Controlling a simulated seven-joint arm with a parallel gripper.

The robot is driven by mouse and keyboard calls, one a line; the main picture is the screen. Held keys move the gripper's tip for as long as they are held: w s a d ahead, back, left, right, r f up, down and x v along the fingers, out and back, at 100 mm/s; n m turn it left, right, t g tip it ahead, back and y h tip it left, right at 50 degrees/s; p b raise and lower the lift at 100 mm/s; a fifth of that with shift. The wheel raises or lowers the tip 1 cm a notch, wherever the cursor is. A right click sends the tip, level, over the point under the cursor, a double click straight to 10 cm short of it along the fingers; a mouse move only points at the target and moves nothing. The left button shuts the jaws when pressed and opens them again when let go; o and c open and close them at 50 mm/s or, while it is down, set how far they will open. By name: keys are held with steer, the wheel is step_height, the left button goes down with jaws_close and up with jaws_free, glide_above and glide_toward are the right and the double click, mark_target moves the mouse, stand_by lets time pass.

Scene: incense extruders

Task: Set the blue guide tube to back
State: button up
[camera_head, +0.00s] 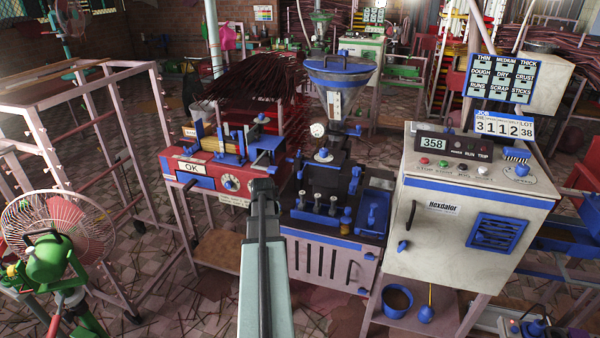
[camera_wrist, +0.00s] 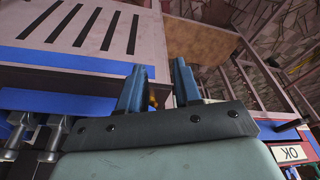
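My gripper (camera_wrist: 157,75) shows in the wrist view with its two dark blue-grey fingers apart and nothing visible between their tips. In the head view my gripper (camera_head: 262,185) is end-on in front of the gap between the red machine (camera_head: 205,178) and the dark extruder (camera_head: 322,180). Several blue parts could be the guide tube, and I cannot tell which it is. Blue upright pieces (camera_head: 198,131) stand on the red machine. A blue upright part (camera_head: 355,181) is on the extruder's right side, and a blue piece (camera_head: 372,214) stands on the tray beside it.
A blue-rimmed hopper (camera_head: 341,72) tops the extruder. Its slotted pale cabinet (camera_head: 325,262) is below. A large white control cabinet (camera_head: 462,205) stands at right. A bundle of dark sticks (camera_head: 255,80) lies behind the red machine. A fan (camera_head: 55,240) and rack (camera_head: 75,125) are at left.

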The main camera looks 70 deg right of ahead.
steer(key=s+d+r+m+h, duration=0.1)
steer(key=s+d+r, duration=0.3)
steer(key=d+r, duration=0.3)
steer(key=s+d+r+m+h, duration=0.1)
steer(key=s+d+r, duration=0.3)
steer(key=r, duration=0.5)
glide_toward(300, 172)
steer(key=x, duration=0.9)
steer(key=shift+c, duration=0.4)
jaws_close()
